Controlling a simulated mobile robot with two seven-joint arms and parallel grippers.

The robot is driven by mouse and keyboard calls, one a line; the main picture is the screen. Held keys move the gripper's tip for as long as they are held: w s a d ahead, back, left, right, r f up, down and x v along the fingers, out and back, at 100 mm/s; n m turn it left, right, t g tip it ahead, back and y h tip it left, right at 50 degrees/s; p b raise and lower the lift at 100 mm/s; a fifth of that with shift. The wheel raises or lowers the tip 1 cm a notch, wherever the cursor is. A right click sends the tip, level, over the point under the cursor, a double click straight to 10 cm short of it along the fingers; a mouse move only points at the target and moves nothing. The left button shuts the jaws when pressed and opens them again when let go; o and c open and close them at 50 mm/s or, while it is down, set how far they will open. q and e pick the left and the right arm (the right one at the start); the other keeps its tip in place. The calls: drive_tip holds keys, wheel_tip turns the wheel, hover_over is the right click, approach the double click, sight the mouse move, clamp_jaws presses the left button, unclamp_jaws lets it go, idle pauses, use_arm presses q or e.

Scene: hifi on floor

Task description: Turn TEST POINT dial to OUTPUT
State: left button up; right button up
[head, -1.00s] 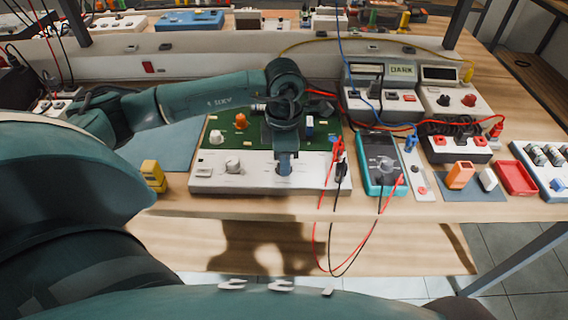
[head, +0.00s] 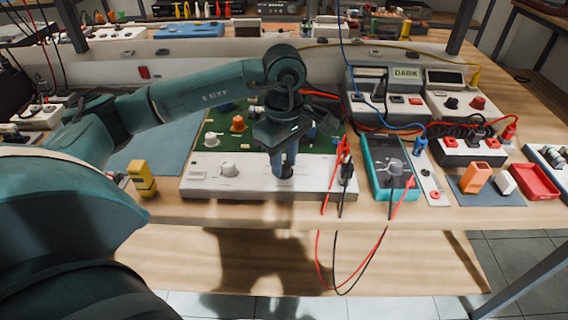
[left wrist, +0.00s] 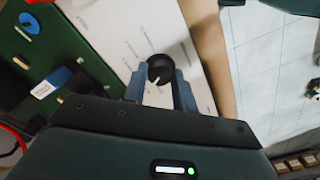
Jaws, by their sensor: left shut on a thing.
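The white front panel (head: 255,186) of the green-board unit stands on the bench and carries a pale dial (head: 229,170) and a dark dial (head: 288,171). My left gripper (head: 282,170) points down at the dark dial. In the left wrist view, the dark round dial (left wrist: 159,67) with a white pointer mark sits between the blue fingers of my left gripper (left wrist: 159,80), which are shut on it. The panel's printed labels are too small to read, so I cannot tell which position the pointer shows. My right gripper is not in view.
A teal meter (head: 393,163) with red and black leads stands to the right; the leads hang over the bench edge. A yellow block (head: 142,179) is at the left. An orange block (head: 475,178) and a red tray (head: 536,181) lie further right.

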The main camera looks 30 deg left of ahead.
sight(284, 165)
use_arm(q)
drive_tip(key=shift+m, duration=0.5)
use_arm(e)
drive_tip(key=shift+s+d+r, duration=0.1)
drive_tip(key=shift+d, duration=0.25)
use_arm(q)
drive_tip(key=o, duration=1)
drive_tip(key=shift+c, duration=0.2)
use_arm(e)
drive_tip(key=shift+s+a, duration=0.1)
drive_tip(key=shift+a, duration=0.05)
use_arm(q)
wheel_tip(284, 165, up, 13)
drive_tip(key=p, duration=0.1)
drive_tip(key=shift+r, duration=0.15)
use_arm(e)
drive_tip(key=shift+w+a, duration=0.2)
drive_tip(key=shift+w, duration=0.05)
